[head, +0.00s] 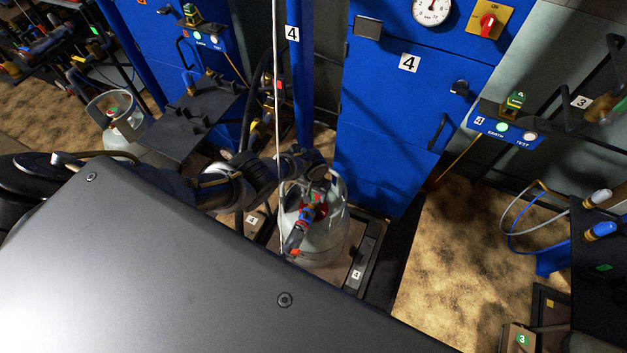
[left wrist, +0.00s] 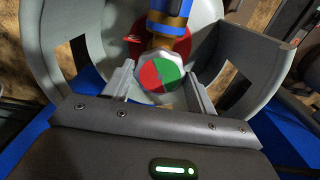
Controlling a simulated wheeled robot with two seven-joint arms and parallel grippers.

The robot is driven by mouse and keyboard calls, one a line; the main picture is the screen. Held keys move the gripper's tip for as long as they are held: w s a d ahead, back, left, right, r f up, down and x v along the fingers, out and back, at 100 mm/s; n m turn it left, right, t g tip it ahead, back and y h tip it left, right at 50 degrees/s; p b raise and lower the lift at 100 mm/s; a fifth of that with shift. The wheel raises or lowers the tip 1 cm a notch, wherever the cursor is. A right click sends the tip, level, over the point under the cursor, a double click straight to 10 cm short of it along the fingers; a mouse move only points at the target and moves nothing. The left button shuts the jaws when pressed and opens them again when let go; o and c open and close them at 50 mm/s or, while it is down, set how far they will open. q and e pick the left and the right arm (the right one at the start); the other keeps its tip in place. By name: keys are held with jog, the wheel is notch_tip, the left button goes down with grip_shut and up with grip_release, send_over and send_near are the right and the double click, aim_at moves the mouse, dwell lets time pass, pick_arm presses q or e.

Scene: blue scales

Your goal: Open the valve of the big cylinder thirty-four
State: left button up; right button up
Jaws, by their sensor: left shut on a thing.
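The big grey cylinder (head: 318,240) stands on a scale (head: 362,262) marked 4, in front of the blue cabinet. Its number is not readable here. In the left wrist view the cylinder's collar (left wrist: 238,52) curves around the valve. The valve knob (left wrist: 163,75) is round with a silver scalloped rim and a red and green face. My left gripper (left wrist: 160,80) has a finger on each side of the knob and is shut on it. In the head view my left gripper (head: 312,172) is at the cylinder's top. A blue and brass connector (left wrist: 168,15) sits beyond the knob. My right gripper is not in view.
A blue cabinet (head: 390,120) marked 4 stands behind the cylinder, with a blue post (head: 302,80) to its left. Another grey cylinder (head: 118,122) stands at the left. A black stand (head: 598,265) with hoses is at the right. Bare floor (head: 460,250) lies between.

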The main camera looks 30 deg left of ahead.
pick_arm(q)
jog(key=n, duration=0.4)
jog(key=shift+s+n+p, duration=0.15)
jog(key=shift+n+p, duration=0.15)
jog(key=shift+p, duration=0.05)
jog(key=n, duration=0.5)
jog(key=shift+f, duration=0.1)
jog(key=shift+n, duration=0.3)
jog(key=o, duration=1)
